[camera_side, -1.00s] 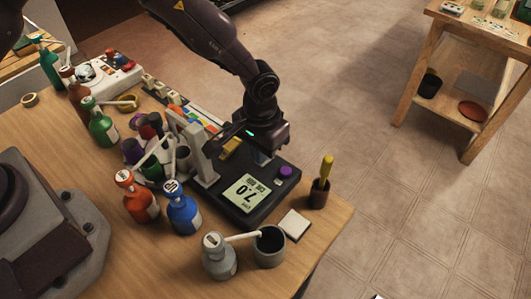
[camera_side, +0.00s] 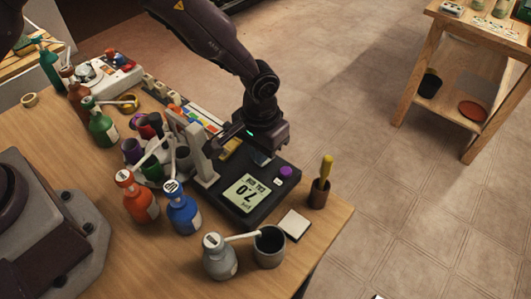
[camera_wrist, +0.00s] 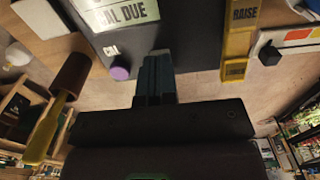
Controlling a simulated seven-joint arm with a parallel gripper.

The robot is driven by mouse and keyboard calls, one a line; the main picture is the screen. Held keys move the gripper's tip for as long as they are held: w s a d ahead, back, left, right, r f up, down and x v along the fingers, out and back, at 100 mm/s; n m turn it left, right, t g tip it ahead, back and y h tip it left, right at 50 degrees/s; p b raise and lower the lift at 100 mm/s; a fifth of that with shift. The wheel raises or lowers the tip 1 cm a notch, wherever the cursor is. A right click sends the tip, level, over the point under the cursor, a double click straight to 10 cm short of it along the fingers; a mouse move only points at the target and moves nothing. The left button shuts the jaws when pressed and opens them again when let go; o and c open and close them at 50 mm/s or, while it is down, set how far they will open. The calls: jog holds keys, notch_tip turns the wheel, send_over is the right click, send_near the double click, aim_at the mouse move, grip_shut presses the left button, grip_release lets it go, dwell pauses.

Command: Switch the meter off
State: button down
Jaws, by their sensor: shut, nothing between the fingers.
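The meter (camera_side: 228,205) is a dark flat box on the wooden table, with a pale display (camera_side: 246,194) reading 7.0 and CAL DUE. The display also shows at the top of the wrist view (camera_wrist: 122,14). In the wrist view the purple knob (camera_wrist: 119,73) is just left of my fingers, near a CAL label. My gripper (camera_side: 262,158) is shut and empty over the meter's far end; it also shows in the wrist view (camera_wrist: 157,58). Whether the fingertips touch the meter is unclear.
A white upright stand (camera_side: 201,163) is at the meter's left. A yellow strip marked RAISE (camera_wrist: 240,30) lies right of my fingers. A brown cup with a yellow-handled tool (camera_side: 319,192), a white pad (camera_side: 294,224) and a grey cup (camera_side: 269,248) stand close by. Several bottles crowd the left.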

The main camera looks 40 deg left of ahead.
jog(key=shift+f, duration=0.2)
jog(key=shift+r, duration=3.5)
jog(key=shift+r, duration=0.15)
jog(key=s+a+r+t, duration=0.1)
jog(key=s+a+r, duration=0.2)
jog(key=a+r, duration=0.35)
jog(key=s+a+r+t, duration=0.2)
jog(key=a+r, duration=0.2)
jog(key=r, duration=0.6)
jog(key=s+a+r+t, duration=0.1)
jog(key=s+a+r, duration=0.2)
jog(key=s, duration=0.4)
jog(key=s+a+r+t, duration=0.1)
jog(key=s+a+r, duration=0.2)
jog(key=s+a, duration=0.2)
jog(key=s, duration=0.3)
jog(key=shift+s+a+r+t, duration=0.15)
jog(key=shift+s+a+t, duration=0.1)
jog(key=shift+s+t, duration=0.05)
